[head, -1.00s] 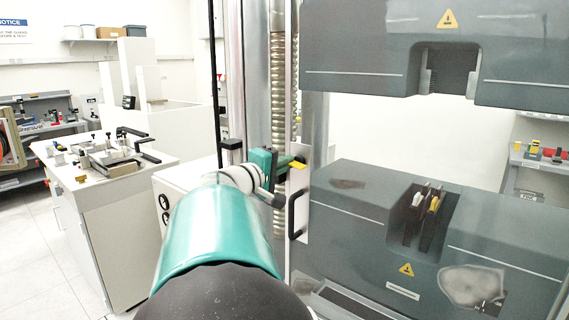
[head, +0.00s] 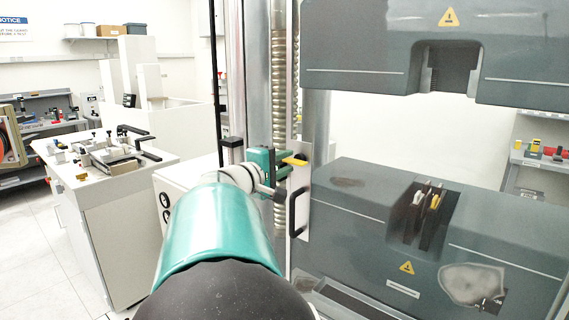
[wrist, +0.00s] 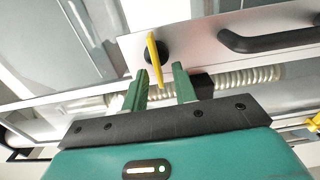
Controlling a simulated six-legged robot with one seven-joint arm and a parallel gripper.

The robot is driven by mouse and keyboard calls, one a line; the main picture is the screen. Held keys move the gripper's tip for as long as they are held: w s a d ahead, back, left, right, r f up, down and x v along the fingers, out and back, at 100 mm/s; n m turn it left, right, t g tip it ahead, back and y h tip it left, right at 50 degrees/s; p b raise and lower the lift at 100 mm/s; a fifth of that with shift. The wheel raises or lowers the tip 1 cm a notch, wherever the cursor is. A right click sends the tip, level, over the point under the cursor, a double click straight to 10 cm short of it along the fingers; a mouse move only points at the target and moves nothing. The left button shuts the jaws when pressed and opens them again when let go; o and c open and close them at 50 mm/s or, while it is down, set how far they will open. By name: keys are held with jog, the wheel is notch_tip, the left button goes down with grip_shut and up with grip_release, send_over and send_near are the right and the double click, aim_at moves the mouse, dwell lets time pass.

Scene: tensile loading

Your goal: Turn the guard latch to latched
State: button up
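The guard latch is a thin yellow lever (wrist: 154,50) on a round black hub, set on a pale metal plate. In the wrist view it points toward my gripper, slightly tilted, with its near end between the fingertips. My gripper (wrist: 159,72) has two green fingers, set apart on either side of that end. I cannot tell whether either finger touches it.
A black handle (wrist: 265,36) is on the same plate, right of the latch in the wrist view. A ribbed column (head: 279,90) stands behind the plate. The grey testing machine (head: 350,215) fills the right side. A white cabinet with a fixture (head: 110,205) stands at left.

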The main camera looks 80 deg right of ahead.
jog(key=v, duration=1.3)
jog(key=shift+a, duration=0.3)
jog(key=w+a+f+n+t+y, duration=0.1)
jog(key=w+a+f+t+y, duration=0.25)
jog(key=a+f, duration=0.4)
jog(key=w+a+f+n+t+y, duration=0.1)
jog(key=w+a+f+t+y, duration=0.25)
jog(key=a, duration=0.75)
jog(key=w+a+f+n+t+y, duration=0.1)
jog(key=w+a+f+t+y, duration=0.25)
jog(key=a+f, duration=0.45)
jog(key=a+f+n+t+y, duration=0.1)
jog(key=a+y, duration=0.5)
jog(key=a, duration=0.9)
jog(key=shift+s+a+f+t, duration=0.2)
jog(key=shift+a+f+t, duration=0.05)
jog(key=shift+t, duration=0.3)
jog(key=shift+d, duration=0.25)
